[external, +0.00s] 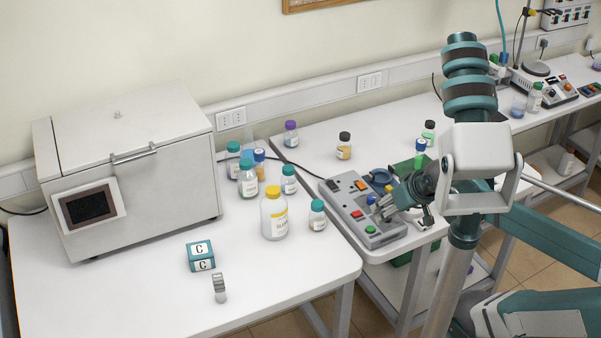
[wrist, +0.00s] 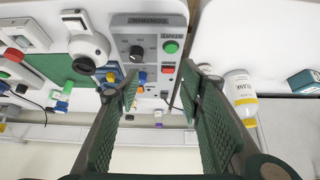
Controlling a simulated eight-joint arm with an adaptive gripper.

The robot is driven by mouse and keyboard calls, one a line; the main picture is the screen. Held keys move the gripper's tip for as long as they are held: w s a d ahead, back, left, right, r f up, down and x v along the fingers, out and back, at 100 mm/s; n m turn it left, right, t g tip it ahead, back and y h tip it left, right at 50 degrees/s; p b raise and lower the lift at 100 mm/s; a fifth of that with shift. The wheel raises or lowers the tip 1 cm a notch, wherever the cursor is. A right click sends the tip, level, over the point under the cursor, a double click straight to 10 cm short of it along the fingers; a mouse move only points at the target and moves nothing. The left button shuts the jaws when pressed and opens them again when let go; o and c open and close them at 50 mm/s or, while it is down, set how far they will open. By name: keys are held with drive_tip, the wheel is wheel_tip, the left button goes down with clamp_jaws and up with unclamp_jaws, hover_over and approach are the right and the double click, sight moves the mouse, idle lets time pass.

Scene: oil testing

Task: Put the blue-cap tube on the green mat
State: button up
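A blue-capped container (external: 420,146) with a greenish body stands by the green mat (external: 402,166) at right in the external view; which blue-capped item is the task's tube is not certain. In the wrist view a blue-and-green item (wrist: 63,98) lies just beyond the green mat (wrist: 38,68). My gripper (external: 382,208) is over the grey control box (external: 347,205). In the wrist view my gripper (wrist: 160,78) has its fingers apart with nothing between them. Small blue parts (wrist: 141,76) show near its left fingertip. My arm hides part of the mat.
A blue-capped bottle (external: 259,156) with an orange-brown body stands among teal-capped bottles. A large white machine (external: 130,170) stands at the back left.

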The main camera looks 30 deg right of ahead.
drive_tip(key=shift+o, duration=0.7)
drive_tip(key=shift+w, duration=0.1)
drive_tip(key=w+a+r+m+t+y, duration=0.1)
drive_tip(key=w+a+r+m+y, duration=0.1)
drive_tip(key=w+a+m, duration=0.45)
drive_tip(key=w+a+r+m+t+y, duration=0.1)
drive_tip(key=w+a+m+y, duration=0.15)
drive_tip(key=w, duration=0.75)
drive_tip(key=w+a+r+m+t+y, duration=0.1)
drive_tip(key=w+a+r+m+y, duration=0.1)
drive_tip(key=w+a+m, duration=0.45)
drive_tip(key=w+a+f+m+t+y, duration=0.1)
drive_tip(key=w+f+m+t+y, duration=0.1)
drive_tip(key=w+m, duration=1.1)
drive_tip(key=shift+w+a+f+m+t+y, duration=0.3)
drive_tip(key=shift+w+t+y, duration=0.65)
drive_tip(key=shift+w, duration=3.2)
drive_tip(key=shift+r+t+h, duration=0.1)
drive_tip(key=shift+t+h, duration=0.15)
drive_tip(key=shift+h, duration=0.05)
drive_tip(key=shift+f+b, duration=0.3)
drive_tip(key=shift+f, duration=0.85)
